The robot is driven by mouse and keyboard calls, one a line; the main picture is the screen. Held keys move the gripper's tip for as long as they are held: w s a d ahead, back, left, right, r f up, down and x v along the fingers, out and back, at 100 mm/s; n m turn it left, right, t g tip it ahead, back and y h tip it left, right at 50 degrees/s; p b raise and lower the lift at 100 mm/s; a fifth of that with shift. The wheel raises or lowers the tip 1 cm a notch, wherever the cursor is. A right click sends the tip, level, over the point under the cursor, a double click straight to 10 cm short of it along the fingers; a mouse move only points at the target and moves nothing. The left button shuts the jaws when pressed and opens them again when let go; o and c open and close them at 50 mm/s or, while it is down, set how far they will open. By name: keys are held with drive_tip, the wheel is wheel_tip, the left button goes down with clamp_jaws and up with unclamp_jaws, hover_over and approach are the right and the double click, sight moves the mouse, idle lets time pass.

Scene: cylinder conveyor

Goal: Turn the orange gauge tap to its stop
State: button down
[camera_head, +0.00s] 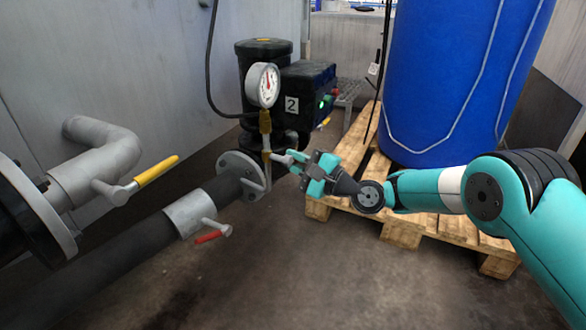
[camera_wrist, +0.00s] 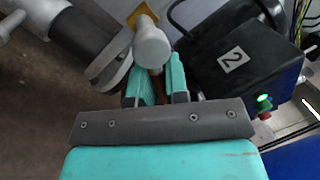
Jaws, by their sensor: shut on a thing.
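The pressure gauge (camera_head: 263,85) has a white dial and stands on a brass fitting (camera_head: 265,122) above the pipe flange. A pale grey tap body (camera_head: 281,159) sticks out below the gauge; its rounded end (camera_wrist: 152,46) shows large in the wrist view. My gripper (camera_head: 297,163) reaches in from the right, fingers at the tap. In the wrist view my gripper (camera_wrist: 160,82) is shut on the tap's handle, and only a narrow brownish-orange strip (camera_wrist: 158,88) shows between the fingers. The rest of the handle is hidden, so I cannot tell its angle.
A yellow-handled valve (camera_head: 156,171) and a red-handled valve (camera_head: 211,236) sit on pipes at left. A dark pump unit marked 2 (camera_head: 308,88) stands behind the gauge. A blue drum (camera_head: 445,80) stands on a wooden pallet (camera_head: 402,235) at right. The floor in front is clear.

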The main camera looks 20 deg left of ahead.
drive_tip(key=n, duration=0.2)
drive_tip(key=r+n+g+b, duration=0.1)
drive_tip(key=n, duration=0.3)
drive_tip(key=shift+w+r+n+g+y, duration=0.25)
drive_tip(key=shift+n+g+y, duration=0.05)
idle(0.3)
drive_tip(key=c, duration=1.1)
unclamp_jaws()
drive_tip(key=shift+c, duration=0.2)
drive_tip(key=shift+d, duration=0.1)
